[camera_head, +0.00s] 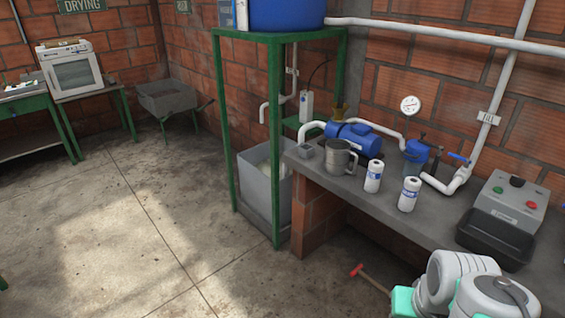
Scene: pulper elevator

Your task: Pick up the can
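Two small white cylinders with blue labels stand upright on the grey counter (385,208), the farther one (373,176) to the left of the nearer one (409,194). They look like bottles or cans. A metal mug (340,160) with a handle stands left of them. I cannot tell which of these is the can. My arm, white with green parts, shows at the bottom right, in front of the counter and below these things. My gripper is not in view.
A blue pump (355,138) with white pipes, a blue filter (415,152) and a control box (510,205) with red and green buttons crowd the counter's back and right. A green stand (233,120) and grey bin (265,190) are left. A red-headed tool (357,270) lies below. Floor at left is clear.

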